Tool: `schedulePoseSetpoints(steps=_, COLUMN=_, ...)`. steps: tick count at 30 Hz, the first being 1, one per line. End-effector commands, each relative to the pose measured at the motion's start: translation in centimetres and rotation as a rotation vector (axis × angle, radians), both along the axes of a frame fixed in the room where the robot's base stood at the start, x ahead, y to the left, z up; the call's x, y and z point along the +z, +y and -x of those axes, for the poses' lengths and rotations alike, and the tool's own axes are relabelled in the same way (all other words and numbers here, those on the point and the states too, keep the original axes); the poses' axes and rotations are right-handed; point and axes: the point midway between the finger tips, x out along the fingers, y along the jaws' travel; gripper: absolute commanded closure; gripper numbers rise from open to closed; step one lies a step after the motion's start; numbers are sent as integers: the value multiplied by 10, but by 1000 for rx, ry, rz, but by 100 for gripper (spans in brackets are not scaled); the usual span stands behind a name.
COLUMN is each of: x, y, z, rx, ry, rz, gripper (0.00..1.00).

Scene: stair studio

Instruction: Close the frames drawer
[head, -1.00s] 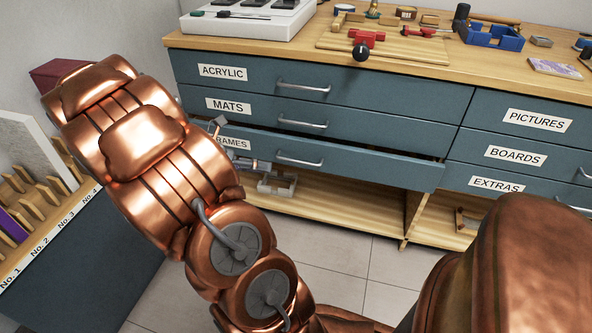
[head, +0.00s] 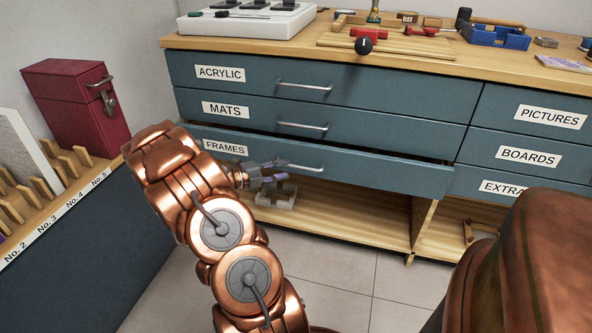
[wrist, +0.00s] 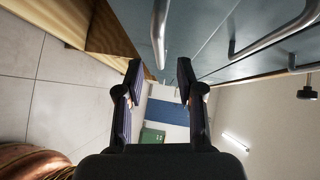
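The frames drawer (head: 370,169) is the lowest in the left column of blue-grey drawers, labelled FRAMES. It stands partly out, with a dark gap above its front. Its bar handle (head: 305,168) is on the front face. My gripper (head: 279,172) is in front of this drawer, just left of the handle. In the wrist view my gripper (wrist: 158,85) has its two dark fingers apart with nothing between them. A metal bar handle (wrist: 160,32), seemingly the frames drawer's, shows above the gap between the fingers. I cannot tell whether a finger touches the drawer.
The acrylic drawer (head: 390,94) and mats drawer (head: 390,131) above look shut. An open shelf (head: 350,213) below holds a small pale tray (head: 276,197). A slotted rack (head: 60,195) and a red box (head: 80,105) stand at left. Tiled floor (head: 340,265) is clear in front.

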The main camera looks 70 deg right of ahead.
Motion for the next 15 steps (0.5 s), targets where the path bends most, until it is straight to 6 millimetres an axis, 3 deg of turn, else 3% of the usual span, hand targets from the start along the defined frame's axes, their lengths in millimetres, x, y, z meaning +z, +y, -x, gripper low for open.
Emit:
schedulePoseSetpoints(steps=9, x=-9, y=-33, z=28, rx=-3, ry=-2, rz=1, gripper=63)
schedulePoseSetpoints(steps=15, x=-9, y=-41, z=35, rx=-1, ry=-2, rz=-1, gripper=63)
